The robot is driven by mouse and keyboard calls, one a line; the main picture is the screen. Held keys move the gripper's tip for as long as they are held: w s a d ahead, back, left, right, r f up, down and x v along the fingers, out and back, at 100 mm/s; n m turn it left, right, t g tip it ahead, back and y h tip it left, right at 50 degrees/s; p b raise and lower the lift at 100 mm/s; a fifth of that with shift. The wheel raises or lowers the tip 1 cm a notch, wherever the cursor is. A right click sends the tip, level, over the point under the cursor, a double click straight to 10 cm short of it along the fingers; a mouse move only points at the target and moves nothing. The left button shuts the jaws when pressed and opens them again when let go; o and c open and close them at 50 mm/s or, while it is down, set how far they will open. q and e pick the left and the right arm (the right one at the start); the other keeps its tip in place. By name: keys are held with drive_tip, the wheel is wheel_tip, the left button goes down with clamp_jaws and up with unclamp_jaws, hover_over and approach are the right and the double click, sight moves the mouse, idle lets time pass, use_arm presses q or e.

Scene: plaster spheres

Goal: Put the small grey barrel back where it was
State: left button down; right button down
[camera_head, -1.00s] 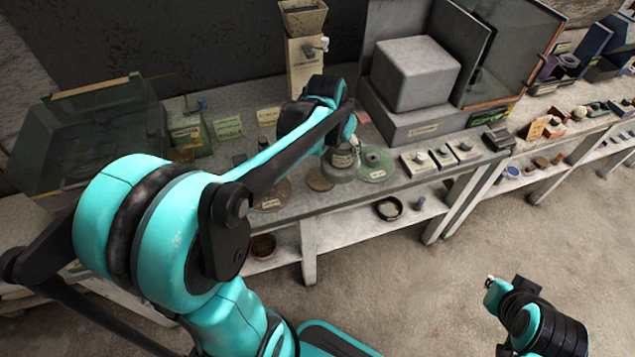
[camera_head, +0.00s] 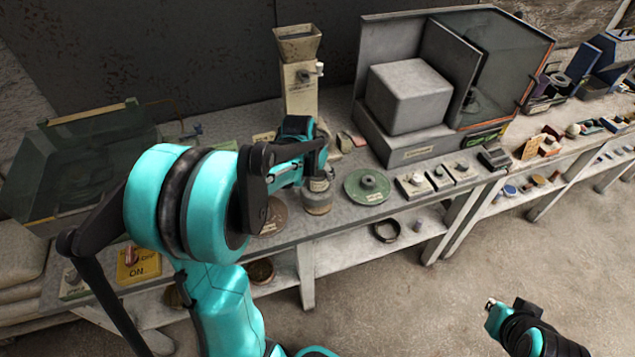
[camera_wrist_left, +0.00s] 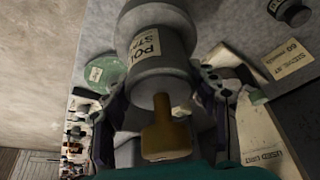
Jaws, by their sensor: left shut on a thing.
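The small grey barrel (camera_head: 318,200) is at the front of the bench, left of a green disc (camera_head: 367,186), and looks upright. It also shows in the left wrist view (camera_wrist_left: 158,62), with a white label and a brass-coloured knob (camera_wrist_left: 165,132). My left gripper (camera_head: 317,178) is shut on it from above, with a finger on each side in the wrist view. I cannot tell whether its base touches the bench; the surface directly under it is hidden. My right gripper (camera_head: 490,304) is over the floor at lower right, too small to read its jaws.
A brown disc (camera_head: 272,215) lies left of the barrel. Small switch blocks (camera_head: 413,185) stand right of the green disc. A hopper machine (camera_head: 299,88) and a grey block (camera_head: 408,97) stand behind. A dark ring (camera_head: 387,230) sits on the lower shelf.

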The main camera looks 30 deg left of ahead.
use_arm(q)
wheel_tip(320, 180, down, 4)
drive_tip(key=shift+f+b, duration=0.1)
drive_tip(key=shift+b, duration=0.65)
drive_tip(key=shift+c, duration=2.3)
unclamp_jaws()
